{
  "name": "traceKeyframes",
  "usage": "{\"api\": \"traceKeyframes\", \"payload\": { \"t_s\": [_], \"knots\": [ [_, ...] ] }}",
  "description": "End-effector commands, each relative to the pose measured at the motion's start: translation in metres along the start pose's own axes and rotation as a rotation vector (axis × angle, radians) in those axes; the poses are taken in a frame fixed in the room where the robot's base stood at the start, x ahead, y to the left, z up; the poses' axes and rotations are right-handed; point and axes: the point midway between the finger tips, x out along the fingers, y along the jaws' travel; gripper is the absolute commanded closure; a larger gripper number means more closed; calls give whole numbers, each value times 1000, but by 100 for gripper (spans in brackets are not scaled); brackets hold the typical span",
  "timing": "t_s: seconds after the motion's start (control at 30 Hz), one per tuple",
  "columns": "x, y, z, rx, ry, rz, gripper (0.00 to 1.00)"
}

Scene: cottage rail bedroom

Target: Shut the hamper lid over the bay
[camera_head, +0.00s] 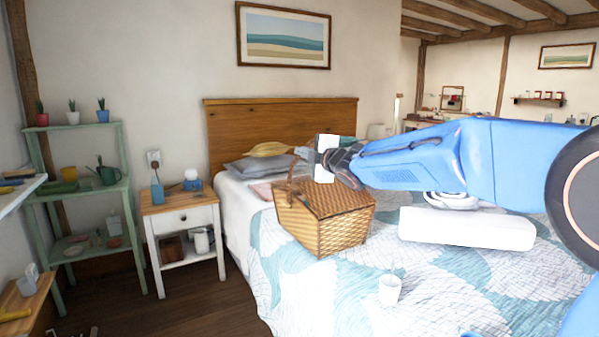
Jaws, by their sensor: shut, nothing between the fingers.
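A thin curved handle rises at the hamper's left end. I cannot tell clearly how the lid part by the handle lies, and the inside of the bay does not show. My gripper (318,160) is shut and empty. It appears just above the back of the hamper; whether it touches the hamper I cannot tell.
The bed (300,290) has a patterned quilt. A nightstand (180,215) and a green shelf (85,190) stand at left. My blue arm crosses the right side.

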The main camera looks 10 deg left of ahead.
Motion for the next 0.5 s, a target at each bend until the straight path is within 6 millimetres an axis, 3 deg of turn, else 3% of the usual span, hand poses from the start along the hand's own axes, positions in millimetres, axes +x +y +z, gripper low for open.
{"api": "traceKeyframes", "payload": {
  "t_s": [0.3,0.5],
  "knots": [
    [-40,-69,-2,771,84,61,100],
    [-70,-97,6,1201,126,120,100]
  ]
}}
